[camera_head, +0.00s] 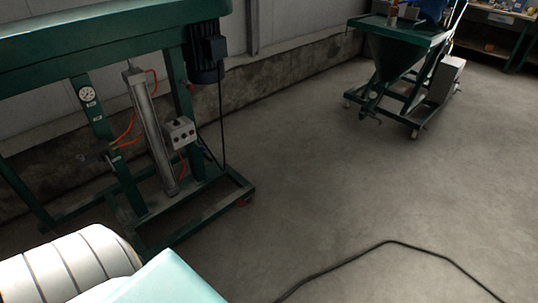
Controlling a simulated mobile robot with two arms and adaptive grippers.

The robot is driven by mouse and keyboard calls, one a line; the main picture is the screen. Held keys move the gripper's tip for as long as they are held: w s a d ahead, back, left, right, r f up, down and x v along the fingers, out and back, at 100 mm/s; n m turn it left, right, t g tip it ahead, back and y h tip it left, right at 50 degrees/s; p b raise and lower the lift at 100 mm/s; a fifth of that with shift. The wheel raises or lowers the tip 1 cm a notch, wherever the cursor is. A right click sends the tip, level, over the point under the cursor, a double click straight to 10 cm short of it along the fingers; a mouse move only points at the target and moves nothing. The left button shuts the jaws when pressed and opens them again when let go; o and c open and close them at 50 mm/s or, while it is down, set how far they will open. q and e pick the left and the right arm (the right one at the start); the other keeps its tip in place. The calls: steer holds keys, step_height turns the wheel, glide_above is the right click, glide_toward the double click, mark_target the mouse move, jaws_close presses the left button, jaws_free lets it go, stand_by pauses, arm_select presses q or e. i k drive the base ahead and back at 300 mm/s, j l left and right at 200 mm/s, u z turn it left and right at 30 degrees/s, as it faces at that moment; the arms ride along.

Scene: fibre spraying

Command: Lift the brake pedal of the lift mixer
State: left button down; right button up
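The lift mixer (128,187) is the green steel frame machine at the left. It carries a dark motor (205,55), an upright metal cylinder (151,128), a round gauge (86,94) and a grey control box (180,133). Its base frame stands low on the floor. A small reddish caster (243,201) shows at the right front corner of the base. A brake pedal there is too small and dark to make out. Neither of my grippers is in view.
A green hopper machine (397,60) on casters stands at the back right. A workbench (497,18) is in the far right corner. A black cable (390,242) lies across the floor at the lower right. The concrete floor (310,170) between the machines is clear.

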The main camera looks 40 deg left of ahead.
mark_target(240, 202)
steer(key=i+l+u, duration=0.1)
steer(key=i+u, duration=0.2)
steer(key=i, duration=0.25)
steer(key=i+l+u, duration=0.2)
steer(key=i+u, duration=0.15)
steer(key=i, duration=0.2)
steer(key=i+l+u, duration=1.05)
steer(key=l, duration=0.25)
steer(key=i, duration=0.05)
